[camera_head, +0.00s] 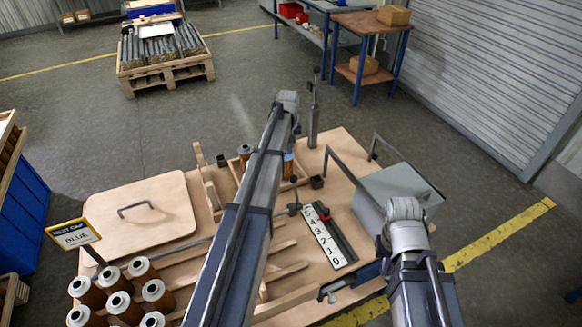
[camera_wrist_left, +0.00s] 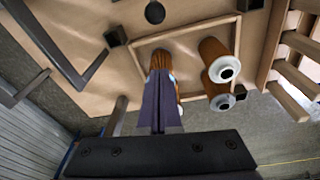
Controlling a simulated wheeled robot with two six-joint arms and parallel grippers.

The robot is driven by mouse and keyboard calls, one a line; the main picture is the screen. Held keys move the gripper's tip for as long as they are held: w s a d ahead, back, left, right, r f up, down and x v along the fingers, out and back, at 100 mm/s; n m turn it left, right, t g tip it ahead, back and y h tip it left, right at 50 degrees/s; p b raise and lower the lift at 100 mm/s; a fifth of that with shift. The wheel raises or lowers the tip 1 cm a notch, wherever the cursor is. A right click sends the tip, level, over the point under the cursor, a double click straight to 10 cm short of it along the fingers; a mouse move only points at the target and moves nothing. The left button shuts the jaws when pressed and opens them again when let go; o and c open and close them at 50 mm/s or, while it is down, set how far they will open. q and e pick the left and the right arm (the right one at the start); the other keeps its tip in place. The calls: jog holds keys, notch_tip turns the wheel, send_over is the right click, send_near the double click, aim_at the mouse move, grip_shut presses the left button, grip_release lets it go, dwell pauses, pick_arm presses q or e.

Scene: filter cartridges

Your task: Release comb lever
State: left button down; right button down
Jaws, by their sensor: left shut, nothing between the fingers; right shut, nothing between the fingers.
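A short upright lever with a dark knob (camera_head: 293,190) stands left of the numbered scale; I cannot tell whether it is the comb lever. A wooden comb-like rack (camera_wrist_left: 298,44) shows at the right of the left wrist view, and part of it (camera_head: 209,187) shows left of my arm in the head view. My left gripper (camera_wrist_left: 165,130) is shut and empty over a shallow wooden tray (camera_wrist_left: 238,30). Brown cartridges (camera_wrist_left: 214,54) stand in the tray beside the fingers, and one is partly behind them. My right arm's wrist (camera_head: 405,212) is beside the grey box; its fingers are hidden.
The grey box (camera_head: 372,190) and the numbered scale (camera_head: 322,238) lie right of my left arm. A handled wooden panel (camera_head: 165,190) lies at left. A grey post (camera_head: 313,128) rises at the back.

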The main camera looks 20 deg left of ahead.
pick_arm(q)
notch_tip(320, 180, down, 10)
jog(key=w+b, duration=0.1)
jog(key=b, duration=0.9)
jog(key=s+d, duration=0.1)
jog(key=s+p, duration=0.1)
jog(key=shift+s+d+r, duration=0.35)
jog(key=shift+d+r, duration=0.05)
jog(key=shift+s+d, duration=0.1)
